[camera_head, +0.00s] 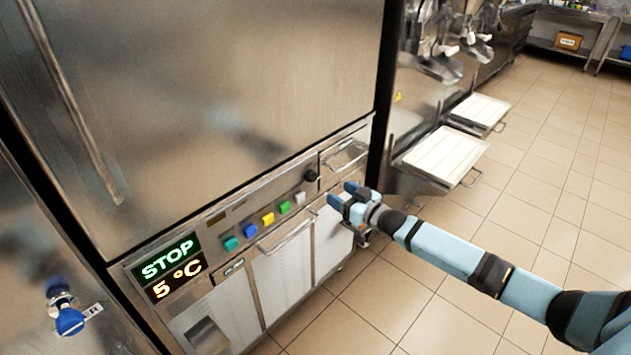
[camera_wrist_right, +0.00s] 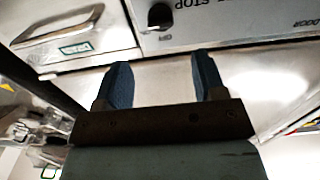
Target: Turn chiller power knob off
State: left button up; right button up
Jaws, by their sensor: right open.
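The chiller power knob (camera_head: 311,175) is a small round black knob on the steel control panel, right of the coloured buttons. In the right wrist view the black knob (camera_wrist_right: 160,16) is at the top, beyond the fingertips, with lettering beside it. My right gripper (camera_head: 341,195) is open and empty, in front of the panel, below and right of the knob and apart from it. Its two blue fingers (camera_wrist_right: 163,78) show spread in the wrist view. The display (camera_head: 171,268) reads STOP and 5 °C. My left gripper is not in view.
Several coloured buttons (camera_head: 268,218) line the panel. A drawer handle (camera_head: 348,158) is right of the knob; another handle (camera_head: 285,236) is below the buttons. A blue-handled fitting (camera_head: 69,321) is at lower left. White trays (camera_head: 445,155) jut out at right. The tiled floor (camera_head: 400,305) is clear.

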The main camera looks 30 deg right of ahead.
aim_at(316, 179)
jog(key=b+x, duration=0.1)
jog(key=x, duration=0.8)
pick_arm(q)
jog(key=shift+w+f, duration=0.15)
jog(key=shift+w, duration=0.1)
pick_arm(e)
jog(key=shift+w+a, duration=0.15)
jog(key=shift+w, duration=0.1)
jog(key=shift+c, duration=0.2)
jog(key=c, duration=0.9)
jog(key=shift+o, duration=0.2)
